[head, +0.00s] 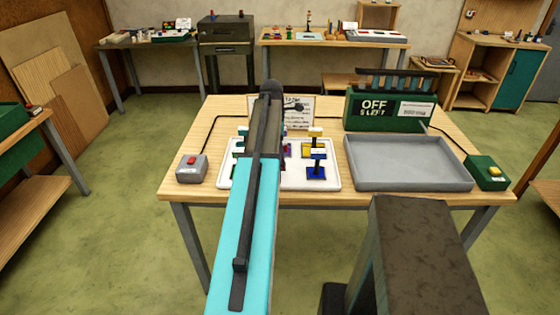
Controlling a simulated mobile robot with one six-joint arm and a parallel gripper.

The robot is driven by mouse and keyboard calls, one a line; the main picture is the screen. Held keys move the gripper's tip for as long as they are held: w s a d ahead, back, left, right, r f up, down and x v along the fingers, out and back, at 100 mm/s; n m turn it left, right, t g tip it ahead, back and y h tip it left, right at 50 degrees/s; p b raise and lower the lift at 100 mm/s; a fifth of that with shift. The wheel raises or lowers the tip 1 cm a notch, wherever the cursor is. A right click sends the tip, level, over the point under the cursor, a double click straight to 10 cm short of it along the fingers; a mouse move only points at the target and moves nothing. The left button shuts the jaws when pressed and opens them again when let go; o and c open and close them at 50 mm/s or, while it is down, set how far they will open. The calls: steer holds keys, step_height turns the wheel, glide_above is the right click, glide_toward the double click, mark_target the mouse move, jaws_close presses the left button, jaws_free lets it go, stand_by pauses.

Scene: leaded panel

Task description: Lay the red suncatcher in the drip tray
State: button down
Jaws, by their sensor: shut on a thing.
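The grey drip tray (408,182) lies on the right half of the wooden table and looks empty. A white tray (327,184) to its left carries several small coloured pieces, with blue (316,168), yellow (307,149) and purple (288,150) ones showing to the right of my arm. Green pieces show to the left of my arm. I cannot make out the red suncatcher; my arm hides part of the white tray.
A green machine (390,112) marked OFF stands behind the drip tray. A grey box with a red button (192,160) sits at the left, and a green box with a yellow button (487,171) at the right. A printed card (297,106) stands at the back. Cables cross the table.

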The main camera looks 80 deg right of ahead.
steer(key=shift+d, duration=0.1)
steer(key=shift+d+p, duration=0.3)
steer(key=shift+d, duration=0.1)
steer(key=shift+f+p, duration=0.7)
steer(key=shift+f, duration=1.1)
steer(key=shift+f, duration=0.15)
steer(key=c, duration=1.4)
jaws_free()
steer(key=shift+r, duration=0.3)
steer(key=shift+w+a+r+b, duration=0.1)
steer(key=shift+w+r+b, duration=0.3)
steer(key=shift+r, duration=1.55)
steer(key=shift+w+r+b, duration=0.1)
steer(key=shift+r+b, duration=0.5)
steer(key=shift+r, duration=1.3)
steer(key=shift+w+a+r+b, duration=0.1)
steer(key=shift+w+r+b, duration=0.3)
steer(key=shift+r, duration=1.55)
steer(key=shift+s, duration=0.15)
